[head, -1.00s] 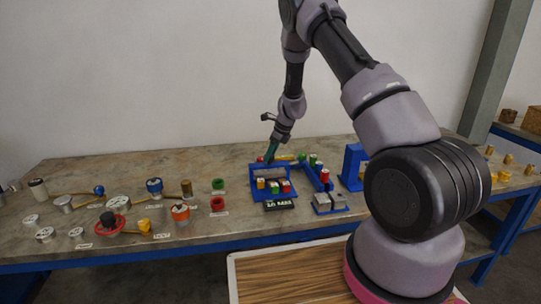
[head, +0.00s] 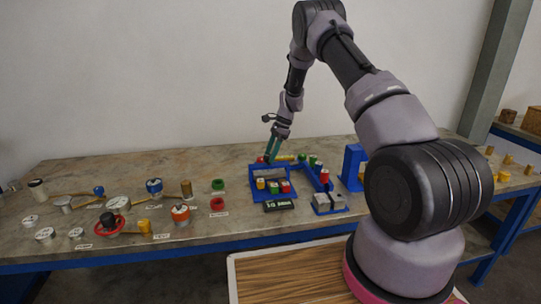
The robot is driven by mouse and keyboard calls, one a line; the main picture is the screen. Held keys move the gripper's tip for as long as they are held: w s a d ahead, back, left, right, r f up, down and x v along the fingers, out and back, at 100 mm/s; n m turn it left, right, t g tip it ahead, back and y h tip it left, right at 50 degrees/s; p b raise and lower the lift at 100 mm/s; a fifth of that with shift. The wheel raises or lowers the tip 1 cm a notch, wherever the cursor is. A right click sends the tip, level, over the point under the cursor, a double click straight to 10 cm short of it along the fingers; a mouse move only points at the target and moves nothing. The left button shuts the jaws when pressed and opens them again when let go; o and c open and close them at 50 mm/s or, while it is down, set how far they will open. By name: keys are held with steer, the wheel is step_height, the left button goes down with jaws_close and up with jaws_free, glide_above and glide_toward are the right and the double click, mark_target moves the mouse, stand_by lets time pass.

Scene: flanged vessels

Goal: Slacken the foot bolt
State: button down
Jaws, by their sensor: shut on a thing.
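My gripper (head: 270,155) reaches down, with teal fingers, at the back left of a blue frame (head: 254,182) on the bench. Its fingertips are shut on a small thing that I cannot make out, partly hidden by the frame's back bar. A small red piece (head: 260,159) shows just left of the fingertips. I cannot pick out the foot bolt for certain. Several red, green and yellow pieces with pale parts, such as a green one (head: 273,188), sit in the frame.
A dark display (head: 279,204) stands before the frame, and a grey block (head: 329,203) right of it. A blue arch (head: 352,167) stands further right, near my arm. Flanged vessels, such as an orange one (head: 180,216), and labels fill the bench's left half.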

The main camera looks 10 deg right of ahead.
steer(key=n+g, duration=0.1)
steer(key=n, duration=0.2)
steer(key=n+g+h, duration=0.1)
steer(key=n, duration=0.2)
steer(key=shift+w+a, duration=0.1)
steer(key=shift+w, duration=0.1)
steer(key=n+h, duration=0.1)
steer(key=n, duration=0.2)
steer(key=n+g+h, duration=0.1)
steer(key=n, duration=0.2)
steer(key=shift+w+a+n, duration=0.1)
steer(key=shift+a+n, duration=0.05)
steer(key=shift+n, duration=0.25)
steer(key=n+h, duration=0.1)
steer(key=n, duration=0.2)
steer(key=n+h, duration=0.1)
steer(key=n, duration=0.2)
steer(key=shift+a+h, duration=0.2)
steer(key=shift+h, duration=0.2)
steer(key=n+h, duration=0.1)
steer(key=n, duration=0.2)
steer(key=n+h, duration=0.1)
steer(key=n, duration=0.2)
steer(key=shift+t, duration=0.3)
steer(key=shift+c, duration=1.3)
jaws_free()
steer(key=shift+a, duration=0.1)
